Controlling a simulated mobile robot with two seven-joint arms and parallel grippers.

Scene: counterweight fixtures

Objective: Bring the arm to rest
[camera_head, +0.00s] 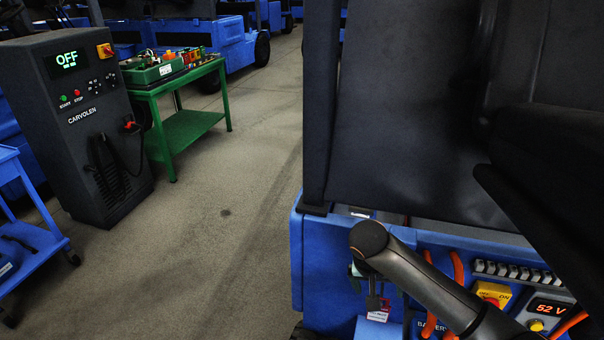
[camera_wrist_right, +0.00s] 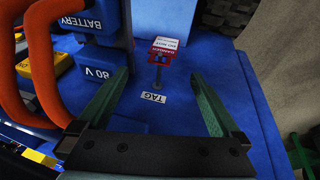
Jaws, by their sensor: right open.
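My right arm (camera_head: 425,285) reaches in from the lower right in the head view, across the front of the blue vehicle (camera_head: 325,255). My right gripper (camera_wrist_right: 158,74) is open and empty in the wrist view, its two green-grey fingers wide apart. A red and white danger tag (camera_wrist_right: 166,46) hangs at a small pin beyond the fingertips, not touched by them as far as I can see. A white label reading TAG (camera_wrist_right: 153,97) is on the blue panel between the fingers. My left gripper is not in view.
Orange cables (camera_wrist_right: 50,60) and a battery connector (camera_wrist_right: 90,70) are close to the left finger. The panel shows a yellow switch (camera_head: 492,293) and a 52 V display (camera_head: 551,309). A charger reading OFF (camera_head: 75,130) and a green table (camera_head: 190,128) stand left. Floor between is clear.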

